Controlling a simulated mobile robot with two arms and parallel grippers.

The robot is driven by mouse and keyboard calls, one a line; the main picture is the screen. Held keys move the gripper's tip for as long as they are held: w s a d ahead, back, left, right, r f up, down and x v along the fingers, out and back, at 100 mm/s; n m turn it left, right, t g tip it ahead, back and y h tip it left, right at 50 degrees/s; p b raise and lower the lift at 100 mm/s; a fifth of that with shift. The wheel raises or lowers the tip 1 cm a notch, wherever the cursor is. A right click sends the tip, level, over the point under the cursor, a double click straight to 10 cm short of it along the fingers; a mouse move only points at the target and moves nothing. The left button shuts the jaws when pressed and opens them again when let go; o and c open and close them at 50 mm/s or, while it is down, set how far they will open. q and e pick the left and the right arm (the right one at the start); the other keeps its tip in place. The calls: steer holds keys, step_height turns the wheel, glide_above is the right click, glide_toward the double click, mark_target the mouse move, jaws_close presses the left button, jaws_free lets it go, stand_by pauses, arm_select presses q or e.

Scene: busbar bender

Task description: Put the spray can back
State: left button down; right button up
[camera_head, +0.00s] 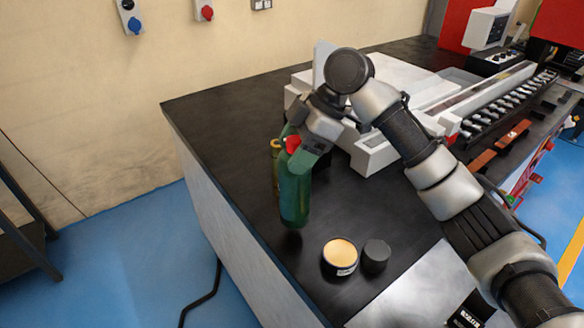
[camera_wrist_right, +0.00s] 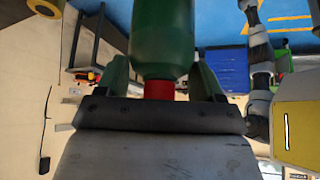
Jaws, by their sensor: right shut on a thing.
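The green spray can (camera_head: 293,197) with a red top hangs roughly upright in my right gripper (camera_head: 297,160), near the left edge of the black worktop (camera_head: 215,115). I cannot tell whether its base touches the surface. In the right wrist view the green can body (camera_wrist_right: 162,40) and its red neck (camera_wrist_right: 159,89) sit between the two green fingers of the right gripper (camera_wrist_right: 160,82), which is shut on it. My left gripper is not in view.
A tin with an orange-yellow top (camera_head: 340,253) and a small black cylinder (camera_head: 376,256) stand close together in front of the can. A brass-coloured item (camera_head: 275,150) shows just behind it. A white machine (camera_head: 375,150) stands to the right. The worktop's back left is clear.

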mark_target(280, 189)
steer(key=shift+s+a+f, duration=0.3)
steer(key=shift+s+a, duration=0.05)
steer(key=shift+s, duration=0.2)
step_height(280, 189, down, 4)
steer(key=shift+r+p, duration=0.1)
steer(key=shift+p, duration=0.6)
steer(key=o, duration=1.4)
steer(key=b+v, duration=0.3)
steer(key=v, duration=0.9)
